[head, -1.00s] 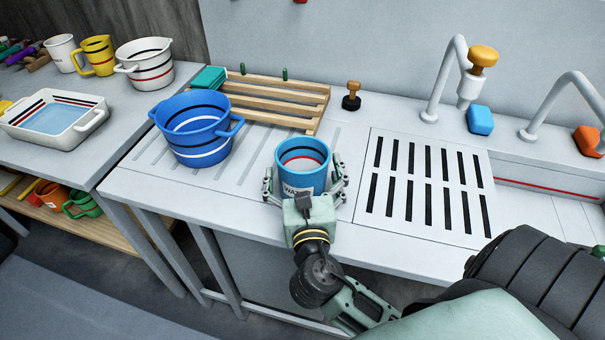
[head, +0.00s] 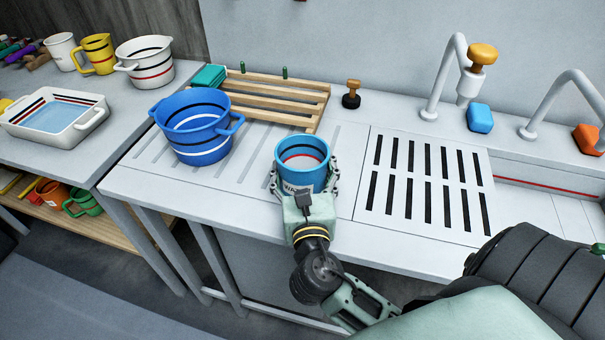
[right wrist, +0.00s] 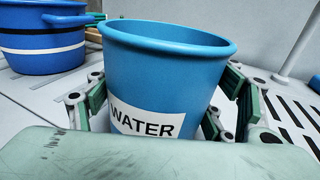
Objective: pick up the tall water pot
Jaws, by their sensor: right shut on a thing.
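The tall water pot (head: 302,154) is a light blue pot with a white label reading WATER. It stands upright on the pale counter, near its front edge. In the right wrist view the pot (right wrist: 165,80) fills the middle, its label facing me. My right gripper (head: 305,184) is shut on the pot, with one finger against each side. Its fingers also show on both sides of the pot in the right wrist view (right wrist: 163,105). The pot's lower part is hidden behind the gripper's palm. My left gripper is not in view.
A larger blue bucket (head: 197,128) with black and white bands stands left of the pot. A wooden rack (head: 275,92) lies behind. A slotted drain panel (head: 400,190) is at the right, with white taps (head: 437,85) beyond. The left table (head: 80,148) holds several containers.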

